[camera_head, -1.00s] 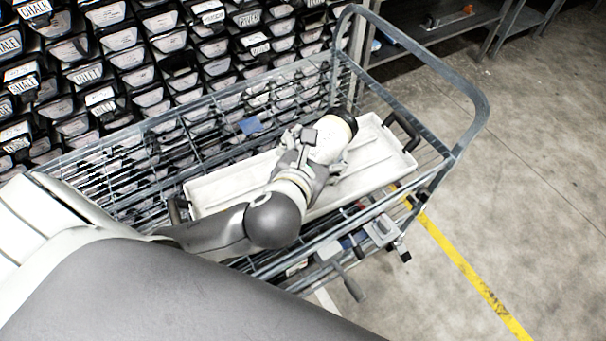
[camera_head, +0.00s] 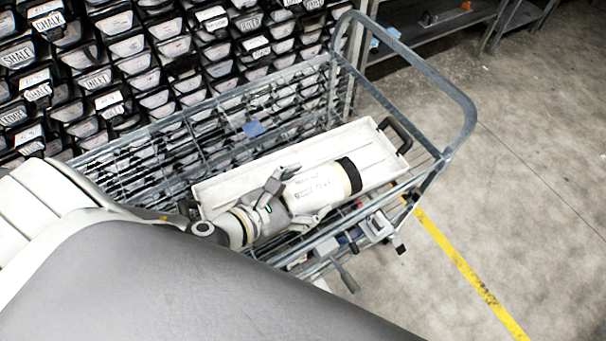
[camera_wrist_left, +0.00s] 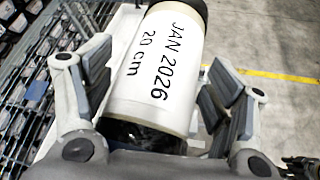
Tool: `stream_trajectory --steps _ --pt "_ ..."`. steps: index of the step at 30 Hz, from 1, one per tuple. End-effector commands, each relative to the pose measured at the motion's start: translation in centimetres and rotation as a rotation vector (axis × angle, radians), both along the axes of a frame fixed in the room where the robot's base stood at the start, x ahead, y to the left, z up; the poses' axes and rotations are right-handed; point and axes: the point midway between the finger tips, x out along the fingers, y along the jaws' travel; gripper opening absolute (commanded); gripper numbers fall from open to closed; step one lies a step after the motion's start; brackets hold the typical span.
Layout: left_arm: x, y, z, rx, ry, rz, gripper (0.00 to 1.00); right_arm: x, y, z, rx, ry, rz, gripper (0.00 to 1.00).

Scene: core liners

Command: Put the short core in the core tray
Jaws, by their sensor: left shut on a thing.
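The short core is a white cylinder (camera_head: 318,186) with a black end and printed text. In the left wrist view the core (camera_wrist_left: 160,68) reads "JAN 2026, 20 cm". My left gripper (camera_head: 290,194) is shut on the core near its near end, with a finger on each side. The left gripper (camera_wrist_left: 155,95) also shows in the wrist view. The core tray (camera_head: 222,188) is a long white tray with black handles, lying on the wire cart. The core is over the tray's front side, roughly along its length; whether it touches the tray I cannot tell. My right gripper is out of view.
The wire cart (camera_head: 330,98) has raised rails and a tall curved handle (camera_head: 455,95) at the right. A wall of labelled black bins (camera_head: 130,65) stands behind it. A blue item (camera_head: 253,129) is at the cart's back. Floor at right is clear, with a yellow line (camera_head: 455,258).

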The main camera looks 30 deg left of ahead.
Motion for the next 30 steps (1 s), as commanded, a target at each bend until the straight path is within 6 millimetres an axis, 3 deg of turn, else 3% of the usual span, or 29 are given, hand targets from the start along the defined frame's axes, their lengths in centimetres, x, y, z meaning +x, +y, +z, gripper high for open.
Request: stream_trajectory --steps 11,18,24,30 --pt "4.3 1.7 -2.2 0.001 -0.016 -0.002 0.13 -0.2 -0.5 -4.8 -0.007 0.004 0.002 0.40" --pt "8.6 3.6 -3.5 0.002 -0.013 0.000 0.13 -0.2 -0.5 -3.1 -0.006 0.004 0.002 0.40" --pt "10.6 4.3 -6.5 -0.002 -0.010 0.001 0.13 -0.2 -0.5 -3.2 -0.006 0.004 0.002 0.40" --pt "12.0 4.9 -8.3 -0.001 -0.012 -0.002 0.13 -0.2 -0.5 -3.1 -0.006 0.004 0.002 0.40"
